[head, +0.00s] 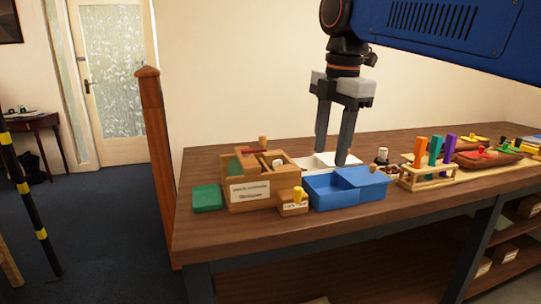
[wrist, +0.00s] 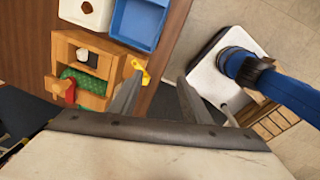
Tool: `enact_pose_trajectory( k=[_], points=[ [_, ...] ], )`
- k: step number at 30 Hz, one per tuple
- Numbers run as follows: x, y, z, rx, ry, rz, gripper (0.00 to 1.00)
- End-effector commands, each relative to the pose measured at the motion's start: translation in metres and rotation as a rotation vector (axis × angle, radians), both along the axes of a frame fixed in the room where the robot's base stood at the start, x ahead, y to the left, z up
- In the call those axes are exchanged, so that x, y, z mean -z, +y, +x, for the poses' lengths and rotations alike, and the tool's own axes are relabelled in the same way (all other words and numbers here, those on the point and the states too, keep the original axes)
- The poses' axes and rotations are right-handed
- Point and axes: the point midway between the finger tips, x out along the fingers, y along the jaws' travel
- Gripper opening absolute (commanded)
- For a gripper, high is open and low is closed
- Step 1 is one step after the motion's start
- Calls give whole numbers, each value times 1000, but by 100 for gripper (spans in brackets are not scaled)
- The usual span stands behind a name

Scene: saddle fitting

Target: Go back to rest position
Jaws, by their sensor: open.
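My gripper (head: 332,155) points down with its two long fingers apart and nothing between them. In the head view its tips are behind the blue tray (head: 345,187), over or near a white tray (head: 313,160); their exact height is unclear. In the wrist view my gripper (wrist: 156,98) is also open and empty, with the table edge passing between and beyond the fingers.
A wooden box (head: 249,191) with compartments stands left of the blue tray, beside a green block (head: 207,198). A small wooden block with a yellow knob (head: 297,194) is in front. The front left table edge is bare.

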Motion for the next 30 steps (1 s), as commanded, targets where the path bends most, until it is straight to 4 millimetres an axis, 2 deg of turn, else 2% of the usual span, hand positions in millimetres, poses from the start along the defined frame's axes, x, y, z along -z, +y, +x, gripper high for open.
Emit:
enact_pose_trajectory(
  k=[1, 6, 11, 15, 24, 27, 30],
  points=[
    [13, -16, -10, 111, -10, 17, 44],
    [60, -57, -38, 502, -45, 84, 44],
    [110, -90, -67, 868, -74, 162, 44],
    [158, -116, -96, 1183, -97, 242, 44],
    [260, -154, -155, 1787, -130, 430, 44],
    [282, -160, -166, 1907, -135, 476, 44],
    [294, -163, -173, 1976, -136, 503, 44]
  ],
)
